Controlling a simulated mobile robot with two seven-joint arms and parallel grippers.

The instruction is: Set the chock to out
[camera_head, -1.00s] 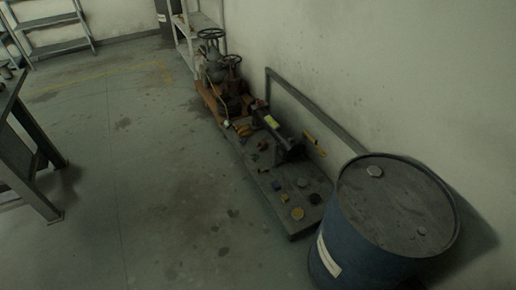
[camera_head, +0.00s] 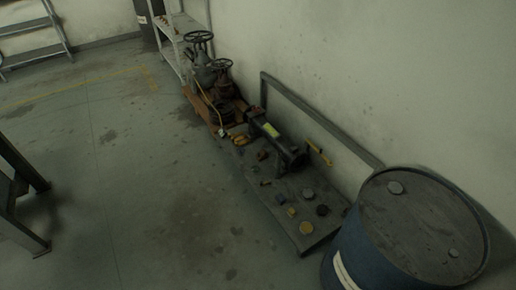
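A low flat platform (camera_head: 303,229) with a grey rail (camera_head: 315,120) along the wall side stands on the floor. I cannot tell for sure which thing is the chock. Neither of my grippers is in view.
A blue drum (camera_head: 420,235) stands at the lower right, close to the platform's near end. Several small round and blocky pieces (camera_head: 307,230) lie on the platform. A dark table (camera_head: 20,195) is at the left edge. Shelves stand at the back. The floor (camera_head: 150,190) between is clear.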

